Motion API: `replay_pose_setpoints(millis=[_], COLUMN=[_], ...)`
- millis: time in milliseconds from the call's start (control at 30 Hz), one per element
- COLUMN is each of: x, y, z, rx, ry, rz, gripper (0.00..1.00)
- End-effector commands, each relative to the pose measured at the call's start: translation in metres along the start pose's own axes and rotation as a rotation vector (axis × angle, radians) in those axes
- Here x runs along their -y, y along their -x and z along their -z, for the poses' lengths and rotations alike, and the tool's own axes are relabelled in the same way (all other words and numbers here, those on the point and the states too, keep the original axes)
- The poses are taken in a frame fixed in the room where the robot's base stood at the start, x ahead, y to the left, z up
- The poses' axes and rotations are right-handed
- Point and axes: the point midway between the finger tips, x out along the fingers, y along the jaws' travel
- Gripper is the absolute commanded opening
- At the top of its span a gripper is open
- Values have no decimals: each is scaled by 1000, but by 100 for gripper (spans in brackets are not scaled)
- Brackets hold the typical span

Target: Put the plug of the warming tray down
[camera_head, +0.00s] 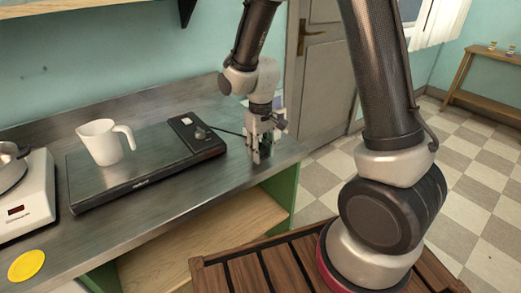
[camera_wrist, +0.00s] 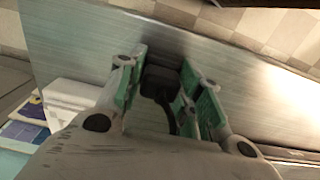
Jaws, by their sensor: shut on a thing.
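The warming tray (camera_head: 95,180) is a flat dark slab on the steel counter, with a control panel and knob (camera_head: 200,133) at its right end. A black cord (camera_head: 228,131) runs from behind the panel to my gripper (camera_head: 262,150), which points down close over the counter's right end. In the wrist view my gripper (camera_wrist: 165,88) has its green-padded fingers around the black plug (camera_wrist: 160,78), with the cord bending away below it. I cannot tell whether the plug touches the counter.
A white jug (camera_head: 100,143) stands on the warming tray. A white scale (camera_head: 28,195) with a metal pan and a yellow disc (camera_head: 27,265) are at the left. The steel counter (camera_head: 235,172) is bare around my gripper, and its front and right edges are close.

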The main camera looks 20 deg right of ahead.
Motion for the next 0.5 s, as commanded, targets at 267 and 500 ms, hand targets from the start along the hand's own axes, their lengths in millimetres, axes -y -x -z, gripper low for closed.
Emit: replay_pose_setpoints(millis=[267, 500], x=[0, 0], y=[-3, -10], z=[0, 0], rx=[0, 0], ry=[0, 0], rz=[0, 0], gripper=[0, 0])
